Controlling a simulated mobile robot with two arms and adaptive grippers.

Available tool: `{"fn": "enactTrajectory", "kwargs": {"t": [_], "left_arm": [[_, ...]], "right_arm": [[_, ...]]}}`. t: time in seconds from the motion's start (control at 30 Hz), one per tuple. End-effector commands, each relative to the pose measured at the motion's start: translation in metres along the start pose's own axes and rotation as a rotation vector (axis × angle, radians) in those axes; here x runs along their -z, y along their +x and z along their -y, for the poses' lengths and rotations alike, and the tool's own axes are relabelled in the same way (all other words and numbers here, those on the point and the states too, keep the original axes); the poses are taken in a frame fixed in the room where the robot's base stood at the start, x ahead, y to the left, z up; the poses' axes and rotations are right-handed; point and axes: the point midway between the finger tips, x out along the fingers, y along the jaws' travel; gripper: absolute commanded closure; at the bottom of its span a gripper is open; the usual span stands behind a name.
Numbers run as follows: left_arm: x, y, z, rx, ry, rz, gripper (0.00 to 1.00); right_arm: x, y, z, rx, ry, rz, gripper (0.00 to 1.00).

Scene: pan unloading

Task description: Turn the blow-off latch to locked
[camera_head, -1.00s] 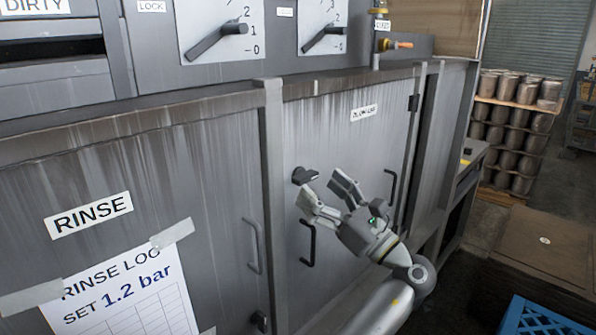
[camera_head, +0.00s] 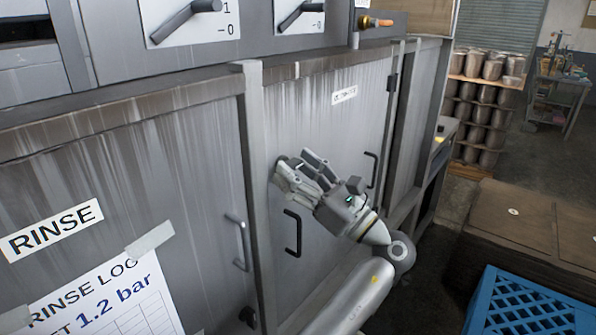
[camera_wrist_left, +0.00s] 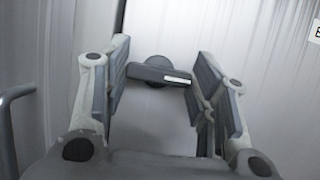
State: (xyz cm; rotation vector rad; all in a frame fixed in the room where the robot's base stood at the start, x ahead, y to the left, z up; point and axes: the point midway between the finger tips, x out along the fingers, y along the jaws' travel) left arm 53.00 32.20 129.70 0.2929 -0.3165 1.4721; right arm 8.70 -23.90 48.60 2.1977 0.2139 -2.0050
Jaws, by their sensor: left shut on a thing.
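The blow-off latch (camera_wrist_left: 150,72) is a short dark grey handle on a round hub, set on the grey cabinet door (camera_head: 340,130). In the left wrist view it lies nearly level across the picture, with a pale mark at its right end. My left gripper (camera_head: 301,169) is at the latch, one finger on each side, and is shut on it. In the left wrist view the gripper (camera_wrist_left: 161,62) has its pads at the two ends of the handle. In the head view the fingers hide most of the latch. My right gripper is not in view.
A black door handle (camera_head: 294,233) is just below my left gripper, and another (camera_head: 371,168) is to its right. A frame post (camera_head: 256,160) stands close on the left. A blue crate (camera_head: 525,305) is at lower right. Stacked metal pans (camera_head: 485,95) stand behind.

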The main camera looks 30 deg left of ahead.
Motion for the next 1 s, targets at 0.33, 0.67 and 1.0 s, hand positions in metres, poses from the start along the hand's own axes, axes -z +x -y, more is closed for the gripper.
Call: {"fn": "enactTrajectory", "kwargs": {"t": [0.33, 0.67, 1.0], "left_arm": [[0.002, -0.001, 0.001, -0.009, -0.026, 0.0, 0.71], [0.005, -0.002, 0.001, -0.084, -0.205, -0.001, 0.71], [0.005, -0.002, 0.002, -0.206, -0.5, -0.001, 0.71]], "right_arm": [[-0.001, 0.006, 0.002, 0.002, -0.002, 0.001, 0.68], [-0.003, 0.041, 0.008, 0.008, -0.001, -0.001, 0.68], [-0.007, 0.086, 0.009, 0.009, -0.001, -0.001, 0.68]]}}
